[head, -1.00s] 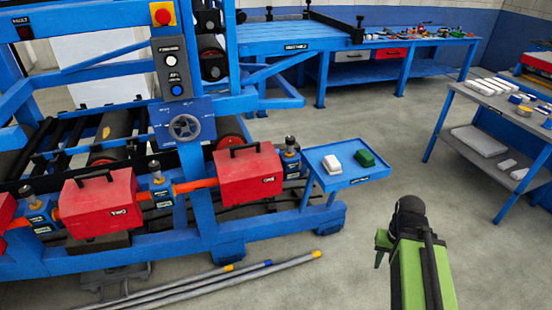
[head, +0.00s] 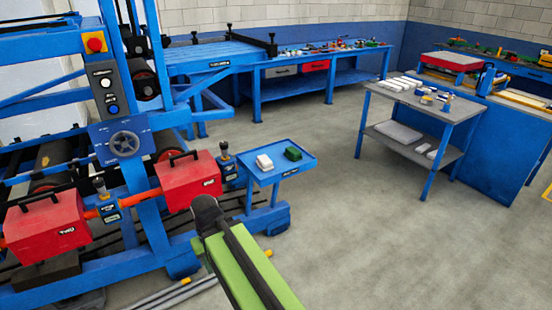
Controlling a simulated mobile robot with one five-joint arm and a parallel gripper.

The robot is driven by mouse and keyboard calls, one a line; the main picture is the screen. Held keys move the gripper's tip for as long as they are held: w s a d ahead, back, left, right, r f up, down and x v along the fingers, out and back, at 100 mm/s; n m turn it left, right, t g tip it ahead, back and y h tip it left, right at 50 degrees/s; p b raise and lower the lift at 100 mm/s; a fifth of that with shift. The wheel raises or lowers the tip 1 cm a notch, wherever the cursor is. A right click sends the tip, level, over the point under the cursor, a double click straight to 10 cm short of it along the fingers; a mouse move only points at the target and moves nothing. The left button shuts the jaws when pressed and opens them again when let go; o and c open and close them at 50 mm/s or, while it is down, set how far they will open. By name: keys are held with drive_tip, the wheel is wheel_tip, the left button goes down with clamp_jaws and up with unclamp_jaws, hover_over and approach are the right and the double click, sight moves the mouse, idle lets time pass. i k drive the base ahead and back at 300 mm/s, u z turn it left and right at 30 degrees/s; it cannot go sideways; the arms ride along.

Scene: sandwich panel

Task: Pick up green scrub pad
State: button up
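The green scrub pad (head: 293,153) lies on a small blue tray table (head: 268,175) attached beside the blue machine.
The blue machine with red boxes (head: 192,182) stands at the left. Metal poles (head: 178,296) lie on the floor at its foot. A grey-topped trolley (head: 428,103) stands at the right, and a long blue bench (head: 330,60) at the back. The floor between is clear.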

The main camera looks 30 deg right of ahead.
sight(292, 153)
drive_tip(key=z, duration=0.05)
drive_tip(key=i, duration=0.85)
drive_tip(key=u, duration=0.2)
drive_tip(key=k, duration=0.75)
drive_tip(key=z, duration=0.25)
drive_tip(key=i, duration=0.65)
drive_tip(key=u, duration=0.05)
